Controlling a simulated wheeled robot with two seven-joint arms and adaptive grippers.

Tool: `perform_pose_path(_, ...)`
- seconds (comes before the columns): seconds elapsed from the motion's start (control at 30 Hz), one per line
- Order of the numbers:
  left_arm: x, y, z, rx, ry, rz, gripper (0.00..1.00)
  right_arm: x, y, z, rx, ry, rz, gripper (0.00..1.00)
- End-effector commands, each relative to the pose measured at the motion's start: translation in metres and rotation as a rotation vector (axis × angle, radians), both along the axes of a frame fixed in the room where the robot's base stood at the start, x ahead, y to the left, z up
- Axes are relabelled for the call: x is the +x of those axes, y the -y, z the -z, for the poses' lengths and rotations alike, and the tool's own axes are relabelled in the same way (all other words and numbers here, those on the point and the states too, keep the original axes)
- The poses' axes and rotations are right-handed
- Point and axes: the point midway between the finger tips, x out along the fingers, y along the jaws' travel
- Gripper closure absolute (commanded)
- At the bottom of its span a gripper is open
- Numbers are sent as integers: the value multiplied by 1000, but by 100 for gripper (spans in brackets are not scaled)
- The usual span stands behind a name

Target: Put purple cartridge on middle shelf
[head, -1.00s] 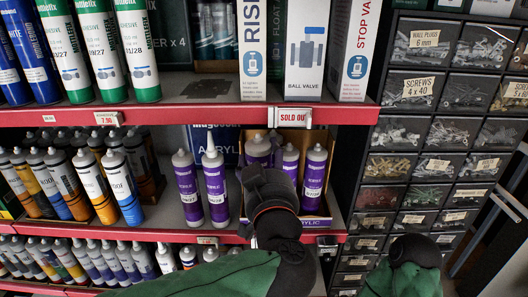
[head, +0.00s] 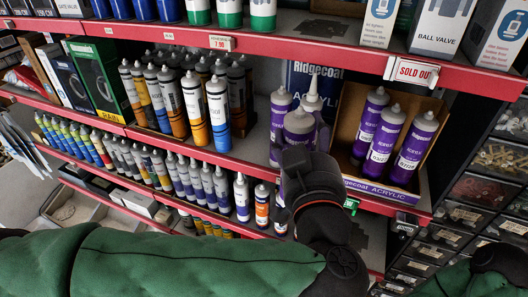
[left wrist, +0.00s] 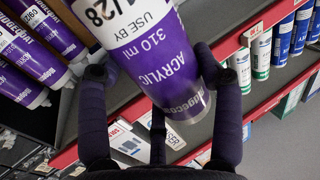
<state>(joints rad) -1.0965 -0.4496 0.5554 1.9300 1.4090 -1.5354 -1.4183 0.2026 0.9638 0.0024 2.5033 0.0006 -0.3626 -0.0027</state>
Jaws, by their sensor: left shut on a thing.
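My left gripper (head: 298,170) is at the middle shelf (head: 245,152), its fingers largely hidden behind my wrist in the head view. It is shut on a purple cartridge (head: 298,126). Whether the held cartridge's base touches the shelf is hidden.
An open cardboard box (head: 410,188) with several purple cartridges stands just right of the gripper. Orange, blue and black cartridges (head: 193,105) stand to the left, with bare shelf between. The upper shelf's red edge (head: 290,52) overhangs. Drawers (head: 465,215) stand at right.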

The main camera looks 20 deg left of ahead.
Motion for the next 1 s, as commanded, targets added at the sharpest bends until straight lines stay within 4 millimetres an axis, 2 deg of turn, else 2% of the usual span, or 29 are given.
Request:
perform_pose_path(0.03, 3, -17, 3, -1, 0, -49, 93, 0, 0, 0, 0, 0, 0, 47)
perform_pose_path(0.13, 5, -42, 9, 0, 3, -125, 93, 0, 0, 0, 0, 0, 0, 47)
perform_pose_path(0.37, 11, -70, 14, 4, 4, -202, 93, 0, 0, -1, 0, 0, 0, 47)
perform_pose_path(0.67, 52, -98, 14, 5, 3, -205, 93, 0, 0, -9, 0, 0, 0, 47)
perform_pose_path(1.0, 106, -134, 13, 6, 3, -206, 93, 0, 0, -18, 0, 0, 0, 47)
